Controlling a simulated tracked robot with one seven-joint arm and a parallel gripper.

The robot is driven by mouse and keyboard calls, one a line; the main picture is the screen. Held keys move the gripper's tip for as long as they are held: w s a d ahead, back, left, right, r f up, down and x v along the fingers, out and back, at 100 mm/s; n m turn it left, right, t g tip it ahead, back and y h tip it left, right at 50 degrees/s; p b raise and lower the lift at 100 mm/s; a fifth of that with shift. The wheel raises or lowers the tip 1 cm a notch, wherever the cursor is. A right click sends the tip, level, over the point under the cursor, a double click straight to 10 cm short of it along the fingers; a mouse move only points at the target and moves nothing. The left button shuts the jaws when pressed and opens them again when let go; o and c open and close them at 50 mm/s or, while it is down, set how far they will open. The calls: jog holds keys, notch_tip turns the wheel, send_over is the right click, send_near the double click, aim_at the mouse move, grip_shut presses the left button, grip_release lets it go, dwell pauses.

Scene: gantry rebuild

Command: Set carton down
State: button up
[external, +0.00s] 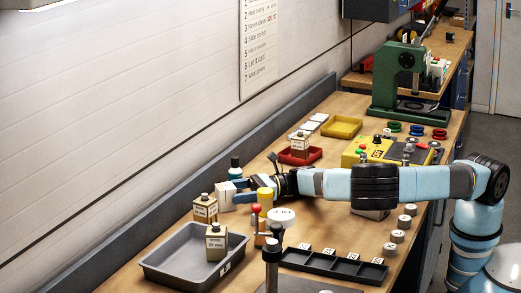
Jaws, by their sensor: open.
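A small white carton (223,198) stands upright on the wooden bench, just left of the tips of my gripper (238,191). My arm reaches in from the right, and my gripper points left, low over the bench. Its fingers are apart. I cannot tell from this view whether a finger still touches the carton or whether part of the carton lies between them. The carton's right side is partly hidden by the fingers.
A brown labelled bottle (205,209) stands left of the carton. A grey tray (165,264) holding another bottle (216,242) is in front. A yellow cylinder (265,197) and red-topped item (257,210) are close to my gripper. A dark compartment tray (330,266) lies front right.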

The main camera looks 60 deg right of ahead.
jog(key=v, duration=0.9)
jog(key=shift+r, duration=0.15)
